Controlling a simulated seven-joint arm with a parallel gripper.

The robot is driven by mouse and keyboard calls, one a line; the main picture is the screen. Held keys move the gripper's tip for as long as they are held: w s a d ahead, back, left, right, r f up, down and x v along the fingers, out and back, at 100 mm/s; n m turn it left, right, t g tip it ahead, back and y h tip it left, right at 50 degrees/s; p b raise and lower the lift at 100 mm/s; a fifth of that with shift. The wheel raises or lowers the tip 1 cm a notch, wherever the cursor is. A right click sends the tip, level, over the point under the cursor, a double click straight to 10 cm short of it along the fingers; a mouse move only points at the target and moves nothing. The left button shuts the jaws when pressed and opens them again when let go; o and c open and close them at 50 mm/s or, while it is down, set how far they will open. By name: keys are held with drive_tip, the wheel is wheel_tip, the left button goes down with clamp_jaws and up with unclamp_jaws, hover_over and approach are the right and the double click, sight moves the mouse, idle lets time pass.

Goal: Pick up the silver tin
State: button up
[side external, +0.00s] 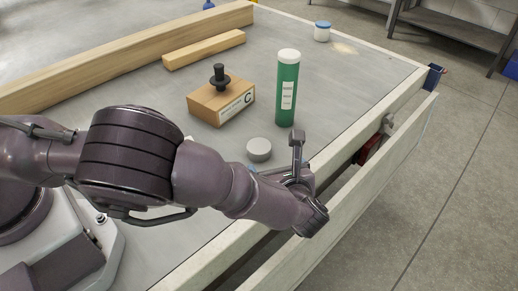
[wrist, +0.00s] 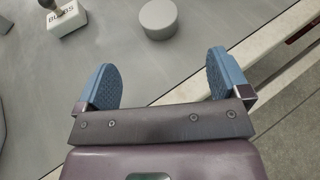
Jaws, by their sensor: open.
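The silver tin (side external: 259,149) is a small, low grey cylinder on the grey bed surface, in front of the wooden block and green canister in the side view. In the wrist view the silver tin (wrist: 158,18) lies at the top centre, ahead of the fingertips and apart from them. My gripper (wrist: 164,80) is open and empty, its two blue fingers spread wide. In the side view my gripper (side external: 276,166) is low near the right edge of the bed, close to the tin; the arm hides part of it.
A green canister (side external: 287,92) with a white lid stands behind the tin. A wooden block (side external: 221,103) with a black knob and label sits behind left. A white jar with a blue lid (side external: 322,31) stands farther back. Wooden beams (side external: 130,55) lie at left. A pale side rail (side external: 345,140) borders the right.

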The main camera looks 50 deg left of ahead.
sight(260, 147)
drive_tip(key=x, duration=1.2)
drive_tip(key=shift+a, duration=0.15)
drive_tip(key=shift+c, duration=0.3)
drive_tip(key=c, duration=1)
